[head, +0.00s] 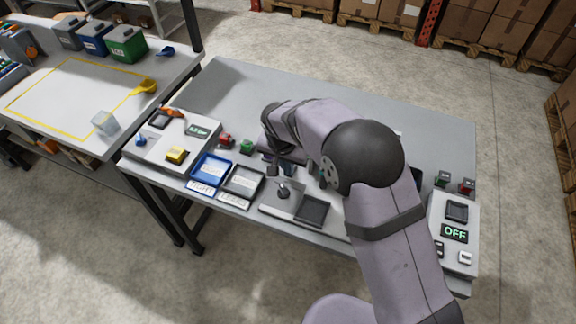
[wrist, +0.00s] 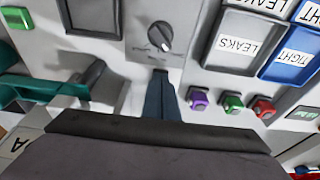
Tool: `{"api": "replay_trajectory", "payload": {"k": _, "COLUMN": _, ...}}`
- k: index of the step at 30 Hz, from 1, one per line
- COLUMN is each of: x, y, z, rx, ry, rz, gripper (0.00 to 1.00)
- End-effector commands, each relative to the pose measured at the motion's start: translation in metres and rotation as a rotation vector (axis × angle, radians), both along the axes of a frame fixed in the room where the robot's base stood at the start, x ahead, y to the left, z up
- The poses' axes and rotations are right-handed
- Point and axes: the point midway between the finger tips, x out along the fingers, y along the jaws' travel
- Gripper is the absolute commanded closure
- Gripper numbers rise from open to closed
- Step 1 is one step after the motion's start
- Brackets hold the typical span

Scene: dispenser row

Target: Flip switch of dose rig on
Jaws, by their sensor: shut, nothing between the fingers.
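A grey plate with a dark round knob (head: 283,190) and a black pad stands at the front middle of the bench. In the wrist view the knob (wrist: 159,37) has a pale pointer line and sits just beyond my fingertips. My gripper (wrist: 160,75) is shut and empty, its fingers together and apart from the knob. In the head view my gripper (head: 287,168) is partly hidden under my arm, behind the knob. A white box (head: 456,210) at the right end has a dark pad and a display (head: 454,233) reading OFF. No label names the dose rig.
Blue TIGHT tray (head: 211,172) and dark LEAKS tray (head: 242,182) lie left of the knob. Purple (wrist: 199,99), green (wrist: 233,102) and red (wrist: 264,107) small blocks are near my fingers. A teal part (wrist: 40,88) is at the left. The back of the bench is clear.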

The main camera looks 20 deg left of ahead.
Motion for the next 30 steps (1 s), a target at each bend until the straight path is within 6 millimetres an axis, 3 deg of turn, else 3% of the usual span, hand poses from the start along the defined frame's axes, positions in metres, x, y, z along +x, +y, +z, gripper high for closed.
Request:
{"api": "replay_trajectory", "payload": {"k": 11, "x": -0.004, "y": 0.0, "z": -0.012, "rx": -0.001, "ry": 0.001, "rz": 0.0, "gripper": 1.0}}
{"api": "replay_trajectory", "payload": {"k": 30, "x": 0.007, "y": 0.0, "z": -0.001, "rx": 0.0, "ry": 0.0, "rz": -0.001, "gripper": 1.0}}
